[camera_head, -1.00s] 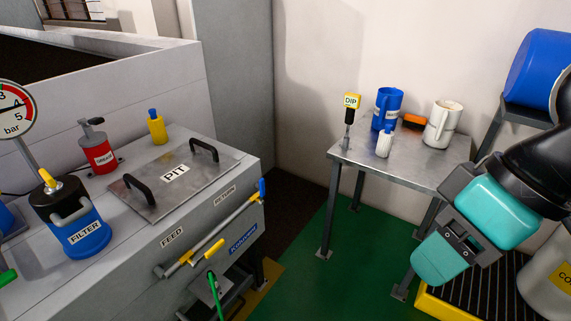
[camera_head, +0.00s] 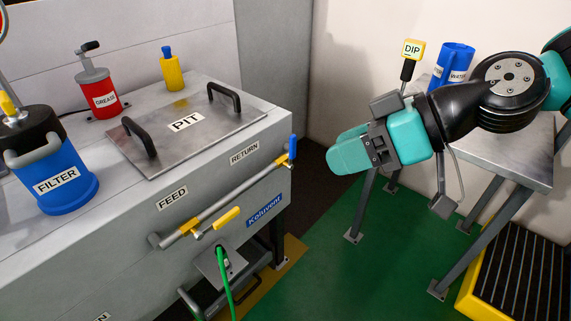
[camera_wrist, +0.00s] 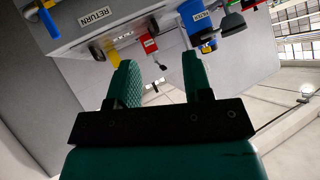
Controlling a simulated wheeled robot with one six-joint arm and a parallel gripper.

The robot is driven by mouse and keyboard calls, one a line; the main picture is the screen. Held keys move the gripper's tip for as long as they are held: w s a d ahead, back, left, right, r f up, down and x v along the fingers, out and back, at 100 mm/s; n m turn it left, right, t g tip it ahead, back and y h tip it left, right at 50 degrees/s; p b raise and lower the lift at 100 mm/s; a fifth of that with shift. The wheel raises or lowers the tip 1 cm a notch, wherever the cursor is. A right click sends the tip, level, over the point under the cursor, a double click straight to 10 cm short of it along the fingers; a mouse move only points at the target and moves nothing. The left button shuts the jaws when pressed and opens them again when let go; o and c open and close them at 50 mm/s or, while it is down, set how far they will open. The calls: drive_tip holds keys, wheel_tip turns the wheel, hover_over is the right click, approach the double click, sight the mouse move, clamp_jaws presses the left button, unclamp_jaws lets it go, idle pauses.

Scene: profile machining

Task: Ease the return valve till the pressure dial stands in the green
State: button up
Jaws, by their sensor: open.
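The return valve (camera_head: 291,150) has a blue handle standing roughly upright at the right end of the pipe, by the RETURN label. A bit of blue by the upside-down RETURN label in the wrist view (camera_wrist: 48,4) looks like its handle. The pressure dial (camera_head: 3,22) is cut off at the left edge of the head view, so its needle cannot be read. My gripper (camera_head: 334,158) is to the right of the return valve, apart from it, pointing left. In the wrist view my gripper (camera_wrist: 158,62) has its two green fingers apart, with nothing held between them.
The feed valve (camera_head: 216,220) with a yellow handle sits lower left on the same pipe. The pit lid (camera_head: 215,138), a blue filter (camera_head: 62,200), a red grease can (camera_head: 98,95) and a yellow bottle (camera_head: 172,72) are on the bench top. A metal side table (camera_head: 515,165) stands right.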

drive_tip(key=w+f+t+y+b, duration=0.3)
drive_tip(key=w+f+b, duration=0.35)
drive_tip(key=f, duration=0.25)
drive_tip(key=m+t+b, duration=0.2)
drive_tip(key=t+b, duration=0.4)
drive_tip(key=b, duration=0.1)
approach(295, 140)
drive_tip(key=p+x, duration=1.2)
drive_tip(key=p, duration=0.3)
drive_tip(key=shift+w+a+r+p, duration=0.15)
drive_tip(key=shift+a+p, duration=0.05)
drive_tip(key=shift+p, duration=0.15)
clamp_jaws()
